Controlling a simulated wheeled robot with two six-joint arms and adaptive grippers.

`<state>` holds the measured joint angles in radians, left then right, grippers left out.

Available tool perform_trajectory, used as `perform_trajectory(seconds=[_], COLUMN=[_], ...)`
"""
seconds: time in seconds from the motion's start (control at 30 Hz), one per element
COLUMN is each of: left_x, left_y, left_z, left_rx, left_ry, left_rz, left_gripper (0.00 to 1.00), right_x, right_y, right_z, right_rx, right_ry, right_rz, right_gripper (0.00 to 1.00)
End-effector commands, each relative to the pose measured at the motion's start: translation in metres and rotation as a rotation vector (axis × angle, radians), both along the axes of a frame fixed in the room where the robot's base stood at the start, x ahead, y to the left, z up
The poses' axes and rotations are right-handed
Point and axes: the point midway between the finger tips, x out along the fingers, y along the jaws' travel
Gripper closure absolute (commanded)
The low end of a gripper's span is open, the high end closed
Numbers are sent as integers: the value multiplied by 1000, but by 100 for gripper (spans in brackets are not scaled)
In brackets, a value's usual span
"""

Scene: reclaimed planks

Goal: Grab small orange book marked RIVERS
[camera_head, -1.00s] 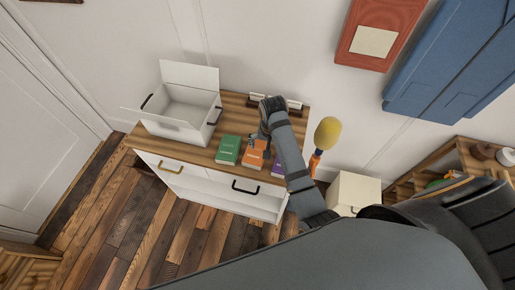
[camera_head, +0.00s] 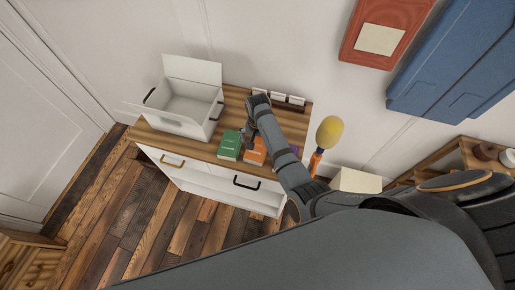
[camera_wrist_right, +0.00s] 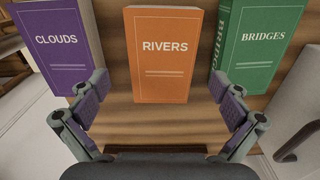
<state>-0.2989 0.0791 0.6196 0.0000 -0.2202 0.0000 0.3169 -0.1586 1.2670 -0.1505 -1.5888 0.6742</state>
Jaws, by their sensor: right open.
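The small orange book marked RIVERS (camera_wrist_right: 163,60) stands in the middle of the right wrist view, its front facing the camera. In the head view the orange book (camera_head: 256,152) shows on the wooden dresser top, partly hidden by my right arm. My right gripper (camera_wrist_right: 158,108) is open and empty, its two purple-padded fingers apart on either side of the book's lower end, with bare wood between them. In the head view the right gripper (camera_head: 249,137) is over the dresser top beside the books. My left gripper is not in view.
A purple CLOUDS book (camera_wrist_right: 62,45) and a green BRIDGES book (camera_wrist_right: 258,45) flank the orange one with narrow gaps. A white open box (camera_head: 187,105) sits on the dresser's left. A dark rack with white pieces (camera_head: 290,101) stands at the back.

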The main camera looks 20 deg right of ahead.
Motion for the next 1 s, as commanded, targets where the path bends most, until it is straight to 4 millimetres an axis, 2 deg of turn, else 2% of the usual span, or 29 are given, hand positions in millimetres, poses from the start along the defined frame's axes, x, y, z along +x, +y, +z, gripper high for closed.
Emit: perform_trajectory(seconds=[0.1, 0.2, 0.43, 0.9, 1.0], left_x=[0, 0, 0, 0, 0], left_y=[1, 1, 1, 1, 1], left_z=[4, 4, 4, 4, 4], left_rx=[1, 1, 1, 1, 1], left_ry=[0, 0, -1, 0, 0], left_rz=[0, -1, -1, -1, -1], left_gripper=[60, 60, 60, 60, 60], right_x=[0, 0, 1, 0, 1], right_y=[1, 1, 1, 1, 1], right_z=[-19, -28, -30, -30, -29], right_rx=[0, 0, 0, 0, 0], right_ry=[1, 0, -1, -1, -1], right_rz=[1, 0, -1, 0, 0], right_gripper=[0, 0, 0, 63, 63])
